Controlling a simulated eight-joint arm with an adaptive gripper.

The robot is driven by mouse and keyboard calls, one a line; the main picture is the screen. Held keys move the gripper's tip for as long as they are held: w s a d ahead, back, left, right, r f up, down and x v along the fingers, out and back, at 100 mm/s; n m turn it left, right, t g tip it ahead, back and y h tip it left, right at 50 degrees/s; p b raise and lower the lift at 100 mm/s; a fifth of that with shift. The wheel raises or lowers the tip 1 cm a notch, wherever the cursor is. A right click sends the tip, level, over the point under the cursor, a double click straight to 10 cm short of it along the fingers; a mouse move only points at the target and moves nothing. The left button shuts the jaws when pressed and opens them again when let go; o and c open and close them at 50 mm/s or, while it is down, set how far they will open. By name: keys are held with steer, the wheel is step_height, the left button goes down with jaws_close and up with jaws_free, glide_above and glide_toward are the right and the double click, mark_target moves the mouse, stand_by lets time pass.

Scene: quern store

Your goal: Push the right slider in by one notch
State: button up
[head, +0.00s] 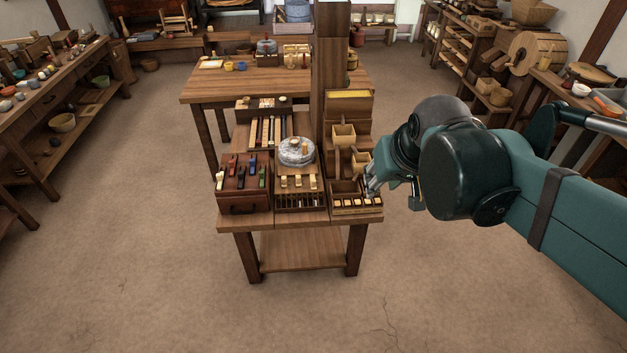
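My gripper (371,190) is at the front right corner of the small wooden bench (290,222), over or beside a wooden box (333,189) with several small pale blocks in a row. Its fingers are small and partly hidden by my wrist, so I cannot tell whether they are open or shut. Pale tabs stick out at the front below a round grey millstone (297,150); the right one (313,182) is left of my gripper and apart from it. Which part is the right slider is not clear at this size, and neither are its notches.
A dark wooden box (244,202) with coloured levers stands on the bench's left. Wooden hoppers (344,134) and a tall post (331,60) rise behind the right box. A larger table (205,88) stands behind. The floor in front is clear.

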steer(key=w+a+g, duration=0.1)
steer(key=w+a, duration=0.1)
steer(key=w, duration=1)
steer(key=n+g+p, duration=0.1)
steer(key=g+p, duration=0.1)
steer(key=g, duration=0.3)
glide_above(314, 180)
step_height(314, 180, down, 29)
steer(key=shift+s+f, duration=0.1)
steer(key=shift+f, duration=0.1)
steer(key=shift+a+f, duration=0.1)
steer(key=shift+f, duration=0.4)
steer(key=shift+f, duration=0.15)
steer(key=shift+f+b, duration=0.65)
steer(key=shift+f, duration=3.05)
